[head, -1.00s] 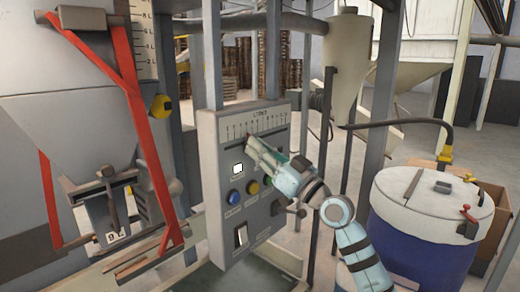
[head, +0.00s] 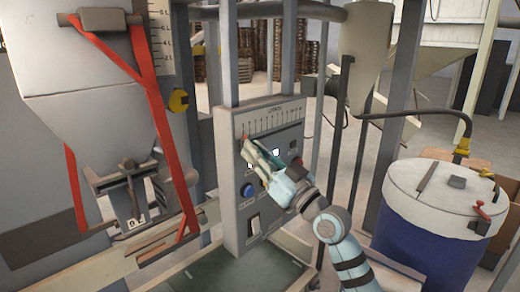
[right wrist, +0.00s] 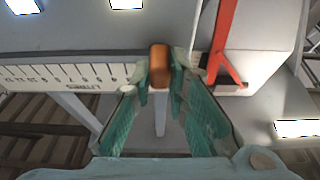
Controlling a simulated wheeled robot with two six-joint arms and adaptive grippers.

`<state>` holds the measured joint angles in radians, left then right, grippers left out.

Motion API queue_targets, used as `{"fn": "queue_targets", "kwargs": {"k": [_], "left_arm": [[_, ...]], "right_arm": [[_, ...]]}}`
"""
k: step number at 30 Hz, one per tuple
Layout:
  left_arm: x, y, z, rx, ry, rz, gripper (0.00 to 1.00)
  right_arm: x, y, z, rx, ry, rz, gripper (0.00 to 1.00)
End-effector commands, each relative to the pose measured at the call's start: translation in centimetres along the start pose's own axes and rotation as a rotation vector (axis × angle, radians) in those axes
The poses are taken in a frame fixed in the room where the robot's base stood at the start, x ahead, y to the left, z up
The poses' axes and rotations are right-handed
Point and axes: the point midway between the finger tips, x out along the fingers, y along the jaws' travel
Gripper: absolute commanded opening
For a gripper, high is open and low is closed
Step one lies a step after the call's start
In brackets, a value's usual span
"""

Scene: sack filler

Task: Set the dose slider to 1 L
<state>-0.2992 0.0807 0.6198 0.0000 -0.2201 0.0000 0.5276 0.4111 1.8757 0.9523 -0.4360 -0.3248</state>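The dose slider's orange-brown knob (right wrist: 160,66) sits between the fingertips of my right gripper (right wrist: 160,76) in the right wrist view. Both green fingertips close on its sides. In the head view my right gripper (head: 247,146) is at the left, low end of the litre scale (head: 273,117) on the grey control panel (head: 232,207). There the fingers mostly hide the knob. The scale also shows upside down in the right wrist view (right wrist: 62,73); the knob is past its readable numbers, and the mark under it is hidden. My left gripper is out of view.
Below the scale are a lit white square (head: 276,152), a blue button (head: 247,190) and a rocker switch (head: 254,224). A hopper with red arms (head: 165,130) stands left. A blue drum (head: 425,235) with a white lid stands right.

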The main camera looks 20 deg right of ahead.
Motion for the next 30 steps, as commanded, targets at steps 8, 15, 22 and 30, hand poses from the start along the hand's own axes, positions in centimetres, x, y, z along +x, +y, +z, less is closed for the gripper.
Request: {"fn": "queue_targets", "kwargs": {"k": [8,15,22,30], "left_arm": [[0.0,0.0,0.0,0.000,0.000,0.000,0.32],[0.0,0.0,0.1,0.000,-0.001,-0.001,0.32],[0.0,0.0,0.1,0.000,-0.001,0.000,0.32],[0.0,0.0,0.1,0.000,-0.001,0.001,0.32]], "right_arm": [[0.0,-0.1,0.1,0.003,-0.002,-0.001,0.35],[-1.1,0.1,0.2,-0.001,-0.004,0.002,0.35],[-6.0,-0.1,0.2,-0.005,-0.008,0.001,0.35],[-7.6,-0.2,0.0,0.002,-0.001,-0.003,0.35]]}}
